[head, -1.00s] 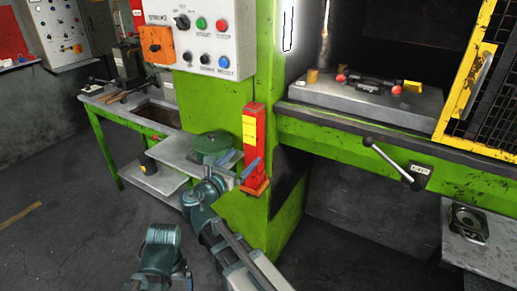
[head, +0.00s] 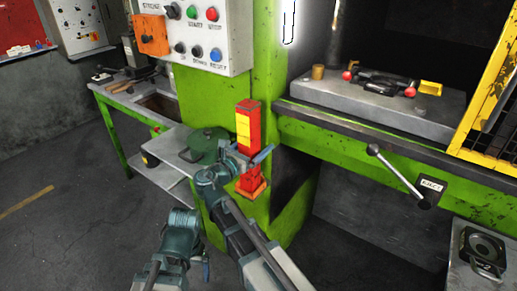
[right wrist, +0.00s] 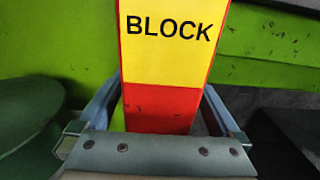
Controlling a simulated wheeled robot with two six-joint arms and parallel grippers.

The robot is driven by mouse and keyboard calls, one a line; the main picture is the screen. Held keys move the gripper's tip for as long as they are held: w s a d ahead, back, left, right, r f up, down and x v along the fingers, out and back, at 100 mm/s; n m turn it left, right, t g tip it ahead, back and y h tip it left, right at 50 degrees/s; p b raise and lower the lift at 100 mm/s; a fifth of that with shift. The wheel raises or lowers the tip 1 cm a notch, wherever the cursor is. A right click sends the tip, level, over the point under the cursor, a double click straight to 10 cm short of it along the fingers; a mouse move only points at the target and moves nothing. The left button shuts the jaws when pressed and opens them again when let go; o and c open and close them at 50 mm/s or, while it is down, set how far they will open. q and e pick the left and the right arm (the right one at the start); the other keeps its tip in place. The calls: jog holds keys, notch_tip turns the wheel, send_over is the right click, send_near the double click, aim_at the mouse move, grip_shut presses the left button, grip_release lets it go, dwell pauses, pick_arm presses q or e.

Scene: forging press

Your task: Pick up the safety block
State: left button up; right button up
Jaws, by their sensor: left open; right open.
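The safety block is a tall red post with a yellow label (head: 244,125). It stands upright in an orange-red holder (head: 250,190) on the green press frame. In the right wrist view the block (right wrist: 172,60) fills the middle, with "BLOCK" on its yellow part and red below. My right gripper (head: 248,158) is open at the block's lower part. Its fingers (right wrist: 160,112) stand one on each side of the red part, with gaps visible. My left gripper (head: 204,266) is open and empty, low over the floor, away from the block; its fingers are mostly hidden.
A green round object (head: 207,146) sits on a small shelf just left of the block. A control panel (head: 195,35) hangs above. A lever (head: 400,176) sticks out of the press front at right. A grey side table (head: 470,240) stands at lower right.

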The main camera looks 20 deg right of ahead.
jog(key=shift+s+a+r, duration=0.1)
jog(key=shift+a, duration=0.15)
grip_shut()
dwell(0.3)
